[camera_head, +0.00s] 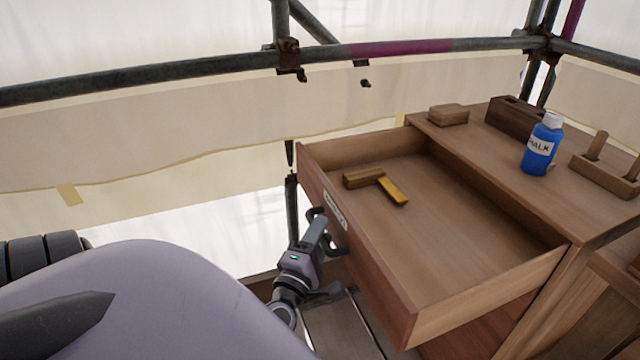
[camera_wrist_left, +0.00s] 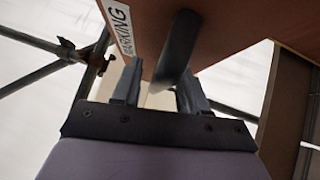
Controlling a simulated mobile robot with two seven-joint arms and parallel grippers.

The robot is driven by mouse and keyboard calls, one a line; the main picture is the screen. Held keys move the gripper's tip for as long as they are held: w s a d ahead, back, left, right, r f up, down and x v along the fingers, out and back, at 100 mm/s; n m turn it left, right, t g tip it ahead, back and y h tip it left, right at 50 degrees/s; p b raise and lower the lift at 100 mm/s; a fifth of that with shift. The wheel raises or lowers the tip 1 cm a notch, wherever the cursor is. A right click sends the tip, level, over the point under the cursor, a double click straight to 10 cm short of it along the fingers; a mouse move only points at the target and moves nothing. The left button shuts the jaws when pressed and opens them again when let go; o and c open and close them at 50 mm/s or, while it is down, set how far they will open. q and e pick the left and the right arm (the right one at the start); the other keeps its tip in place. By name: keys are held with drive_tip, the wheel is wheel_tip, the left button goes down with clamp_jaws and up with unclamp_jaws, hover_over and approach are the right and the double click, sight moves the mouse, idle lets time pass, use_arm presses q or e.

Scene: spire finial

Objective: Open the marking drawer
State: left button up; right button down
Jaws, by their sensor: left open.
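The marking drawer (camera_head: 375,275) is pulled well out of the wooden cabinet (camera_head: 590,205), and its inside shows. Its front carries a pale label (camera_head: 334,211), which reads MARKING in the left wrist view (camera_wrist_left: 119,29). A dark handle (camera_wrist_left: 178,48) is on the drawer front below the label. My left gripper (camera_head: 322,232) is at the handle, outside the drawer front. In the left wrist view its fingers (camera_wrist_left: 160,80) are apart, with the handle between or just ahead of them; contact is unclear. My right gripper is not in view.
Inside the drawer lie a brown wooden block (camera_head: 362,178) and a yellow piece (camera_head: 393,192). On the cabinet top stand a blue chalk bottle (camera_head: 541,150), a wooden block (camera_head: 448,115) and wooden holders (camera_head: 606,168). Scaffold tubes (camera_head: 190,70) run behind.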

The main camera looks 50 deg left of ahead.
use_arm(q)
drive_tip(key=v, duration=0.7)
drive_tip(key=shift+s+f, duration=0.1)
idle(0.6)
